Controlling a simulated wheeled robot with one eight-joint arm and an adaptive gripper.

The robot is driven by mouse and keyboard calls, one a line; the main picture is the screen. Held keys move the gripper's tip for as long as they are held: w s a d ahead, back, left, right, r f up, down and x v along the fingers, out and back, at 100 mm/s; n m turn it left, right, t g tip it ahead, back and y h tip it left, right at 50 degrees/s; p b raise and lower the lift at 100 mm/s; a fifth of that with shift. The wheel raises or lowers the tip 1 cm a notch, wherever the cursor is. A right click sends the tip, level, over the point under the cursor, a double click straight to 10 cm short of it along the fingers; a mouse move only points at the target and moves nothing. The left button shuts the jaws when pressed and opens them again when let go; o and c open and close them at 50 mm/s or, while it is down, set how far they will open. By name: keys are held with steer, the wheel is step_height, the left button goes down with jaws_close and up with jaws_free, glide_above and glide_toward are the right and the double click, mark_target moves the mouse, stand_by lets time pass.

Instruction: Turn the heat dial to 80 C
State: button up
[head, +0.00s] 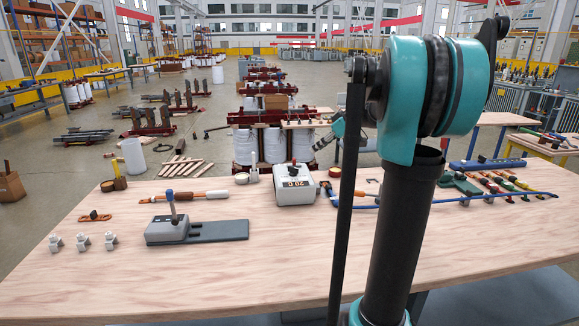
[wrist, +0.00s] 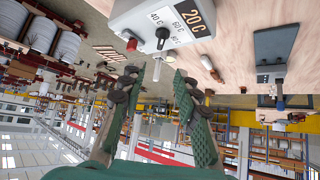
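The heat dial is a black knob (wrist: 162,34) on the front of a pale grey box (wrist: 165,12), seen upside down in the wrist view. Marks reading 40, 60 and another partly legible temperature surround it, and a label reads 20 C. A red button (wrist: 131,43) sits beside it. In the head view my arm mostly hides the gripper.
The wooden table (head: 290,265) has clear room in front of the box. A grey device with a blue-topped lever (head: 167,225) stands to the left, and an orange-handled tool (head: 185,196) lies behind it. Tape rolls flank the box. Several screwdrivers (head: 490,184) lie at the right.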

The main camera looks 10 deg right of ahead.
mark_target(293, 171)
steer(key=x, duration=1.6)
steer(key=shift+a+f, duration=0.2)
steer(key=shift+f, duration=0.1)
jaws_close()
